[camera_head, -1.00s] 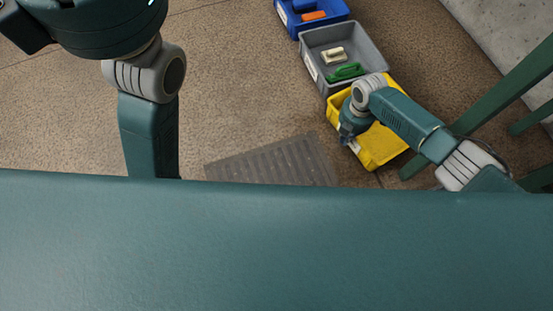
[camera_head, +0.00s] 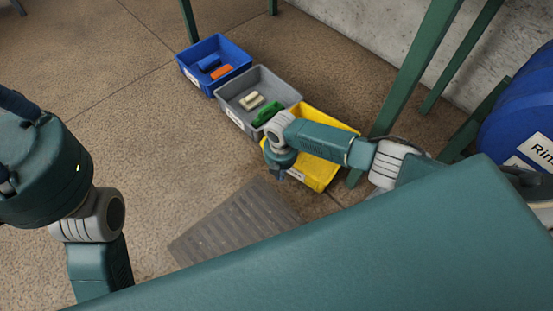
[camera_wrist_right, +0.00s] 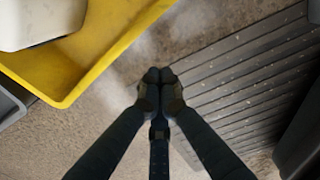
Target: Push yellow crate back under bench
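The yellow crate (camera_head: 314,174) sits on the floor at the end of a row of crates, beside a green bench leg (camera_head: 411,68). It also shows at the upper left of the right wrist view (camera_wrist_right: 75,84), with a pale block-shaped part over it. How far it lies under the bench cannot be told. My right gripper (camera_head: 273,176) hangs low at the crate's near-left side, my forearm crossing above the crate. In the right wrist view its fingers (camera_wrist_right: 160,77) are together, empty, and apart from the crate's wall. My left gripper is out of view.
A grey crate (camera_head: 232,108) with a green brush and a cream item adjoins the yellow one; a blue crate (camera_head: 186,68) stands beyond. A ribbed grey mat (camera_head: 228,222) lies in front. Blue round bins (camera_head: 520,115) stand right. Floor at left is clear.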

